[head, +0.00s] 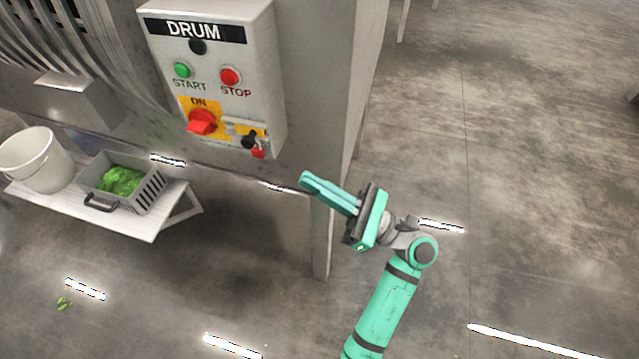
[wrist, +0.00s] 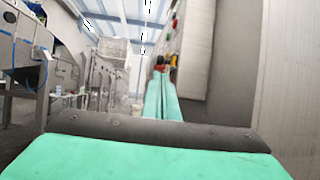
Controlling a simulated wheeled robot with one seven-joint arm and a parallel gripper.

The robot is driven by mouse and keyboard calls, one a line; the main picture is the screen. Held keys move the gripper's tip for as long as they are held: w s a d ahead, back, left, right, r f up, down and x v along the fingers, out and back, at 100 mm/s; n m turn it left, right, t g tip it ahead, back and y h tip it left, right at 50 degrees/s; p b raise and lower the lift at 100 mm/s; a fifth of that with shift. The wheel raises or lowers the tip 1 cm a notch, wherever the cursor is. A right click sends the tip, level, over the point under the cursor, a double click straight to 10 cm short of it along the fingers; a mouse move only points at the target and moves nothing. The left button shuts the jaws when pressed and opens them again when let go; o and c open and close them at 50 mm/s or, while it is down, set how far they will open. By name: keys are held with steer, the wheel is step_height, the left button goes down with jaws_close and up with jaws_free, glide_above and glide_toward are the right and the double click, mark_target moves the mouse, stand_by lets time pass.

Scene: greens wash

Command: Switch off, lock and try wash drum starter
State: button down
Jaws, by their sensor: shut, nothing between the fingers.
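The grey DRUM starter box (head: 215,60) is fixed to the machine's side in the head view. It carries a green START button (head: 182,70), a red STOP button (head: 230,76) and a red rotary switch (head: 202,122) on a yellow plate, with ON marked above it. At the box's lower right are a black part (head: 250,140) and a small red item (head: 259,153), too small to tell how they are joined. My gripper (head: 306,180) is shut and empty, below and right of the box, apart from it. Its shut fingers (wrist: 161,95) also show in the wrist view.
A low white bench (head: 150,222) at left holds a white bucket (head: 38,160) and a grey crate (head: 148,190) with greens. A machine leg (head: 321,240) stands beside my gripper. The floor (head: 520,200) at right is clear.

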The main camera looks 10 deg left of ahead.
steer(key=x, duration=1)
steer(key=shift+a, duration=0.15)
